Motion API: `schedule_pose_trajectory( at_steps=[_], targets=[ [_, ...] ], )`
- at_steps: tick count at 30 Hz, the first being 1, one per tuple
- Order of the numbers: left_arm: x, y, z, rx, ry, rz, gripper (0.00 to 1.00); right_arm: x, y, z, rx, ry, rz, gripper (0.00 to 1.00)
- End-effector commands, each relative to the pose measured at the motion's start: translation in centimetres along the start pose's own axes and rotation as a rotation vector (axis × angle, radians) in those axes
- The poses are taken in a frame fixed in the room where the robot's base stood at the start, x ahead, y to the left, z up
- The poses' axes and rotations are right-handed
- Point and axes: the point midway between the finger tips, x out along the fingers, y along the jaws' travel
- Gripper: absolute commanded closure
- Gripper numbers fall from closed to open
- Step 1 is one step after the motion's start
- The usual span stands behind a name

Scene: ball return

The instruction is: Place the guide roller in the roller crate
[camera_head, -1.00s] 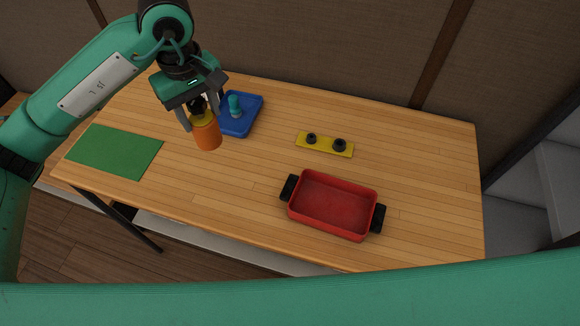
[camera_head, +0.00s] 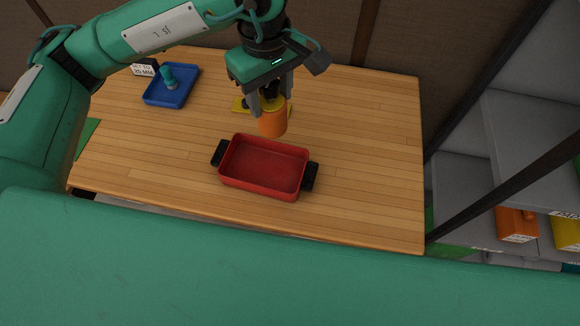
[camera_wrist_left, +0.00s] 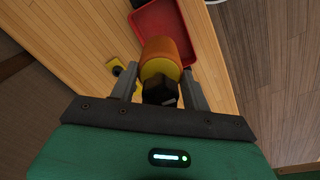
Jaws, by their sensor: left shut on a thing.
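The guide roller (camera_head: 272,122) is an orange cylinder with a yellow top and a dark end. My left gripper (camera_head: 269,103) is shut on it and holds it upright above the table, just behind the red crate in the head view. In the left wrist view, the roller (camera_wrist_left: 165,52) sits between the fingers of my gripper (camera_wrist_left: 163,92) and overlaps the crate (camera_wrist_left: 178,16). The roller crate (camera_head: 263,168) is a red open tray with black handles at both ends. It stands empty on the table. My right gripper is not in view.
A blue tray (camera_head: 184,98) with a teal peg (camera_head: 168,77) stands at the back left, beside a small sign (camera_head: 143,70). A yellow plate (camera_head: 241,105) with black knobs is partly hidden behind the gripper. The table (camera_head: 370,150) is clear at right. Grey shelves hold bins (camera_head: 517,226).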

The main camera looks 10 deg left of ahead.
Motion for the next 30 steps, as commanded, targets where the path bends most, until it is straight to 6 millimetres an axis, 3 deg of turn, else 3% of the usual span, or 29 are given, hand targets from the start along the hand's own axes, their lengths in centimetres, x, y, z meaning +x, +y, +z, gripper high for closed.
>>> schedule_pose_trajectory(
  at_steps=[6, 15, 30],
  targets=[
    [4.5, -0.2, 0.1, -0.003, -0.005, -0.008, 0.93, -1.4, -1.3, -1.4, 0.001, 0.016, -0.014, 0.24],
    [12.2, -0.2, 0.1, -0.003, -0.003, -0.006, 0.93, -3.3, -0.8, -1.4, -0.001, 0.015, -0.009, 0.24],
    [18.6, -0.1, 0.1, -0.002, -0.002, -0.004, 0.93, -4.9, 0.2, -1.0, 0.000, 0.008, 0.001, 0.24]
  ],
)
